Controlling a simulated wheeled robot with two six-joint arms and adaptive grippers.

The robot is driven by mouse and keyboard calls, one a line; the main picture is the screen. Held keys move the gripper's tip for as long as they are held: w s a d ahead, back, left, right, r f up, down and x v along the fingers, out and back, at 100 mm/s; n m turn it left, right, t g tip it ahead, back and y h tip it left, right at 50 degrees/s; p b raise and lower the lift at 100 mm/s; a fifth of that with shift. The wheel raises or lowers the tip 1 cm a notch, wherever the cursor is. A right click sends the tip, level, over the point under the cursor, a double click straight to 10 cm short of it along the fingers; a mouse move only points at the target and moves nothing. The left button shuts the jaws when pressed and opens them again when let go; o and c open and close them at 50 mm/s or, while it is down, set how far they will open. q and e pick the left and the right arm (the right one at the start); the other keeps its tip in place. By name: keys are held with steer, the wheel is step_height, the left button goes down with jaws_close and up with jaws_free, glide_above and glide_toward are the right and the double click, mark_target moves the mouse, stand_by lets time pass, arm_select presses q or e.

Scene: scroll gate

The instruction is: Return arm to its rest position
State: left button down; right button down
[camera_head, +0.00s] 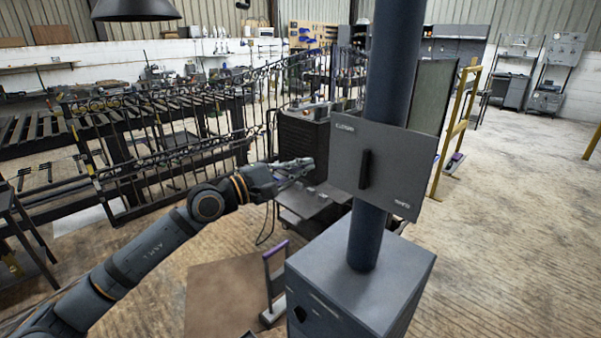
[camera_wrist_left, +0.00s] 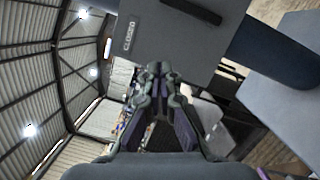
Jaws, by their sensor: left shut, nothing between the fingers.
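My left gripper (camera_head: 300,165) reaches in from the left in the head view, at the end of my outstretched left arm. Its fingers are together and hold nothing. The fingertips end a little to the left of a grey panel (camera_head: 395,150), which has a dark vertical handle and small lettering. The panel sits in front of a thick dark post. In the left wrist view the shut fingers (camera_wrist_left: 158,72) point toward the panel (camera_wrist_left: 165,38), with its handle at the upper right. I cannot tell whether the fingertips touch the panel. My right gripper is not in view.
A grey box-shaped pedestal (camera_head: 390,275) stands under the post. A dark metal gate (camera_head: 165,155) with bars stands behind my arm at left. A dark cabinet (camera_head: 303,140) and a low cart are behind the gripper. Open wooden floor (camera_head: 500,240) lies at right.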

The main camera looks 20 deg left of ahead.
arm_select(q)
steer(key=shift+s+r, duration=0.1)
steer(key=shift+s, duration=0.15)
steer(key=shift+a, duration=0.1)
stand_by(0.3)
